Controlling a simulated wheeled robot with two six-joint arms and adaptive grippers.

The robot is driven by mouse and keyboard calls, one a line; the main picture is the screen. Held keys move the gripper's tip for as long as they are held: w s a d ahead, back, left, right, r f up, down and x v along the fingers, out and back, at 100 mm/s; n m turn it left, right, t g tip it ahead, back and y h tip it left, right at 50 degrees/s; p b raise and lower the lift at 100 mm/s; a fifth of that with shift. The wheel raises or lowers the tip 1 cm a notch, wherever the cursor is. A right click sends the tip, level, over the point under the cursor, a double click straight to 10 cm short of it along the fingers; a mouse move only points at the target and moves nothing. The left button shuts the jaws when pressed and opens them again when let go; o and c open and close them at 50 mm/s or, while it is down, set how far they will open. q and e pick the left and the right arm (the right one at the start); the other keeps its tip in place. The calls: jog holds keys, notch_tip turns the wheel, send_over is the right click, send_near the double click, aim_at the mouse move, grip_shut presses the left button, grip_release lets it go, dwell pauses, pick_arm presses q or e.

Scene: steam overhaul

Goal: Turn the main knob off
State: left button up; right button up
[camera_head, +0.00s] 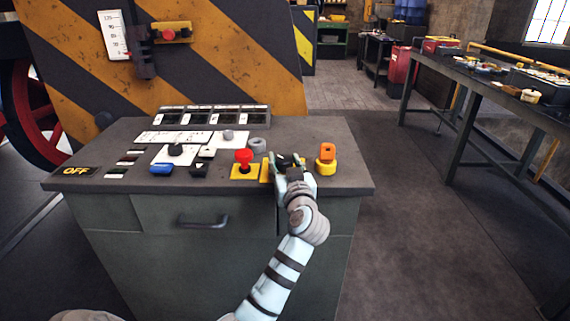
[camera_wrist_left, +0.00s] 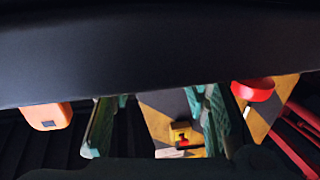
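The dark knob (camera_head: 287,160) sits on a yellow plate (camera_head: 265,172) near the front edge of the grey console, between a red mushroom button and an orange-topped yellow knob. I take it to be the main knob. My left gripper (camera_head: 290,168) is right at it from the front and hides part of it. In the left wrist view the two teal fingers (camera_wrist_left: 158,112) stand apart with a gap between them. The knob cannot be made out there, so I cannot tell whether the fingers touch it. My right gripper is not in view.
The red mushroom button (camera_head: 244,158) stands close left of my gripper and the orange-topped knob (camera_head: 327,157) close right. Further left are small switches and an OFF label (camera_head: 76,171). A striped panel (camera_head: 225,75) rises behind. A workbench (camera_head: 480,75) stands at right.

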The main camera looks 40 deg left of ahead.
pick_arm(q)
jog(key=o, duration=0.3)
jog(key=v, duration=0.7)
jog(key=shift+s+d, duration=0.15)
jog(key=shift+d, duration=0.05)
